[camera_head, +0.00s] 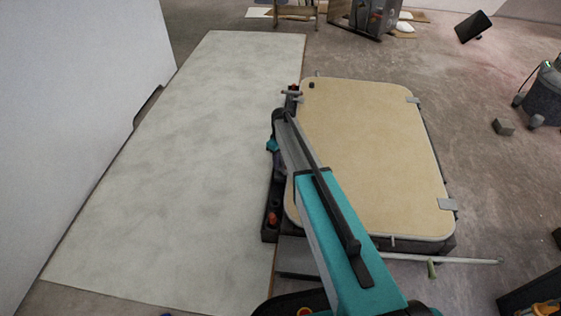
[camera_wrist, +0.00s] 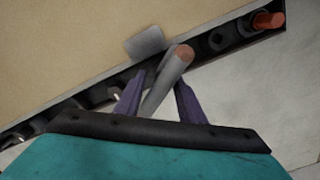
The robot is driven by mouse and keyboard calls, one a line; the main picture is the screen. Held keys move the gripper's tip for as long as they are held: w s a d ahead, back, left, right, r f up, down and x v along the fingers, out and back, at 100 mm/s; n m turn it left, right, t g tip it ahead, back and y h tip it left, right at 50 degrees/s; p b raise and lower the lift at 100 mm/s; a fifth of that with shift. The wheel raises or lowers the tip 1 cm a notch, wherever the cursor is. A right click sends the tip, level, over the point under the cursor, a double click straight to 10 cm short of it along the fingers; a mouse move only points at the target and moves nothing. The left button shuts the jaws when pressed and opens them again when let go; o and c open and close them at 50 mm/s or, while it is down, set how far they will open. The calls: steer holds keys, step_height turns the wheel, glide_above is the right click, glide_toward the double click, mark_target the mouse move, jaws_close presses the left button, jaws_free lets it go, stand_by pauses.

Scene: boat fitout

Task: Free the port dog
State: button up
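The hatch lid (camera_head: 370,150) is a tan panel with rounded corners and a pale rim, lying closed in its dark frame. Its edge also shows at upper left in the wrist view (camera_wrist: 60,45). In the wrist view a grey dog handle (camera_wrist: 168,78) with a dull red end slants up between the purple fingers of my gripper (camera_wrist: 158,93). The fingers are apart, with a visible gap on the left of the handle; contact on the right is unclear. A grey plate (camera_wrist: 146,43) lies on the lid edge beside the handle. In the head view my arm hides most of this area.
An orange-red peg (camera_wrist: 268,20) stands at the dark rail's far end. A red knob (camera_head: 272,218) sits on the frame's left side. A pale board (camera_head: 180,170) covers the floor to the left, beside a white wall (camera_head: 75,110). A rod (camera_head: 450,260) sticks out near the front.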

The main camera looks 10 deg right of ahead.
jaws_close()
steer(key=shift+w+d+r, duration=0.1)
steer(key=shift+d, duration=0.05)
stand_by(1.3)
jaws_free()
steer(key=shift+r, duration=0.1)
step_height(320, 180, up, 14)
steer(key=p, duration=0.3)
steer(key=shift+f+p, duration=0.25)
steer(key=shift+p, duration=0.15)
